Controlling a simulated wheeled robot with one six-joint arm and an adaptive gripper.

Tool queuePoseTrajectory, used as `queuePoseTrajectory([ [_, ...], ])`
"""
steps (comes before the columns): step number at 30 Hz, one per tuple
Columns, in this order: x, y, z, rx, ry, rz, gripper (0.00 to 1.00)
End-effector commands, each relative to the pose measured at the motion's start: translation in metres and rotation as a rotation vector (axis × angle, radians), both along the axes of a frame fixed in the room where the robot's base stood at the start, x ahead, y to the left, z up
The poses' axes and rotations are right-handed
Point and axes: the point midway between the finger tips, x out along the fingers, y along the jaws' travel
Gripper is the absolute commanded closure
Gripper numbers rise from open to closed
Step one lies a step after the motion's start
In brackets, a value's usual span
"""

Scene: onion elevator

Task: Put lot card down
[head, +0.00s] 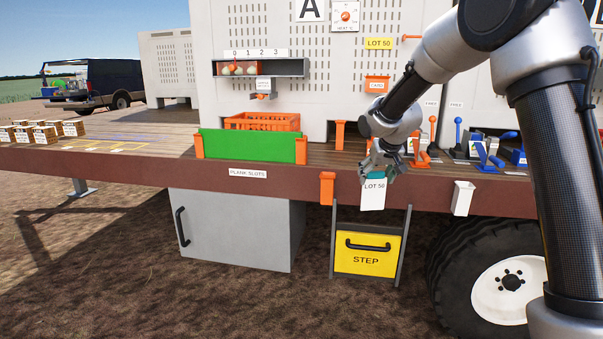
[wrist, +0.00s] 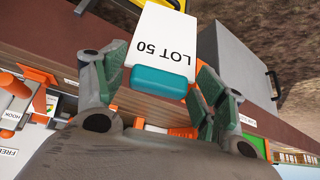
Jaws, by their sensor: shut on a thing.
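The lot card (head: 373,197) is a white card printed "LOT 50" with a teal grip along its top edge. My gripper (head: 376,174) is shut on the teal grip, and the card hangs below it, in front of the trailer bed's front edge. In the wrist view the card (wrist: 160,35) shows upside down, with the teal grip between the fingers (wrist: 158,82). An orange holder marked "CARD" (head: 377,84) is on the white wall above. A yellow "LOT 50" sign (head: 379,43) is higher on that wall.
The trailer bed (head: 345,160) carries a green plank (head: 250,146), an orange crate (head: 262,122) and levers at right. An orange slot (head: 327,188) and a white slot (head: 463,198) flank the card on the front edge. A yellow step (head: 368,260) hangs below.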

Motion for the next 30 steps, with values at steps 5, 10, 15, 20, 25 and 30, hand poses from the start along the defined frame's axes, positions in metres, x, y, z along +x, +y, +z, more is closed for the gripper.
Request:
queuePoseTrajectory([
  [5,0.005,0.034,0.024,0.001,-0.004,0.048,0.57],
  [10,0.008,0.062,0.049,0.001,-0.004,0.087,0.57],
  [15,0.01,0.089,0.075,0.001,-0.004,0.121,0.57],
  [20,0.009,0.114,0.1,0.001,-0.004,0.153,0.57],
  [25,0.005,0.138,0.128,0.001,-0.003,0.182,0.57],
  [30,0.0,0.162,0.156,0.002,-0.004,0.211,0.57],
])
